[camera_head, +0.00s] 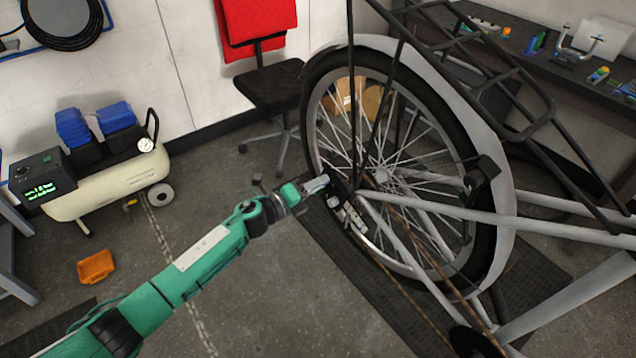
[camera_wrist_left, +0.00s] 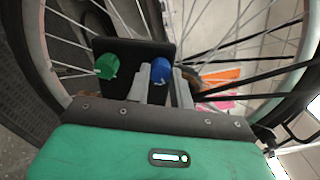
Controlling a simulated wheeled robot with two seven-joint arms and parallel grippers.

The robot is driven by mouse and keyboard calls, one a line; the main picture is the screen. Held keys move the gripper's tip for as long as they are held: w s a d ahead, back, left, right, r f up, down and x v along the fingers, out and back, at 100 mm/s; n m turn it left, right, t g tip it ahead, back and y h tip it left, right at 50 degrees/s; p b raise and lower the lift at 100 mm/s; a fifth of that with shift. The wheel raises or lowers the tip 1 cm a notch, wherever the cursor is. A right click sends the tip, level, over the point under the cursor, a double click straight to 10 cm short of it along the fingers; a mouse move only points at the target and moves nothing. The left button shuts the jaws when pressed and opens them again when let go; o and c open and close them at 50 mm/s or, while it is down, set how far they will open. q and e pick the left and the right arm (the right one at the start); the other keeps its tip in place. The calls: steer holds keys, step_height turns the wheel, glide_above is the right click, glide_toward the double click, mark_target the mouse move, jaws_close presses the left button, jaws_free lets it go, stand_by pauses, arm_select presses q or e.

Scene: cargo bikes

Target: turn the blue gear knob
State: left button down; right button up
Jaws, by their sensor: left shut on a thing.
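The blue gear knob (camera_wrist_left: 160,69) shows in the left wrist view on a black plate (camera_wrist_left: 128,50) in front of the bicycle's wheel spokes. My left gripper (camera_wrist_left: 161,82) has its grey fingers on either side of the blue knob and is shut on it. A green knob (camera_wrist_left: 106,65) is on the same plate, left of the blue one and outside the fingers. In the head view my left gripper (camera_head: 322,184) reaches the rear wheel near its hub, and the blue knob cannot be made out there. My right gripper is not in view.
The bicycle's rear wheel (camera_head: 322,75) and grey frame tubes (camera_head: 440,209) surround the gripper closely. A compressor (camera_head: 120,180) and an orange tray (camera_head: 96,267) are at left. A black chair (camera_head: 270,88) stands behind the wheel. A workbench (camera_head: 560,75) is at the back right.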

arm_select(q)
steer(key=shift+s+d+f, duration=0.15)
steer(key=shift+s+f, duration=0.05)
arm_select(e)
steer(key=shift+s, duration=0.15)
arm_select(q)
steer(key=c, duration=1.2)
jaws_free()
steer(key=shift+r, duration=0.1)
steer(key=shift+c, duration=0.2)
steer(key=b+v, duration=0.2)
steer(key=v, duration=1.1)
steer(key=shift+s+a, duration=0.2)
steer(key=shift+a, duration=0.05)
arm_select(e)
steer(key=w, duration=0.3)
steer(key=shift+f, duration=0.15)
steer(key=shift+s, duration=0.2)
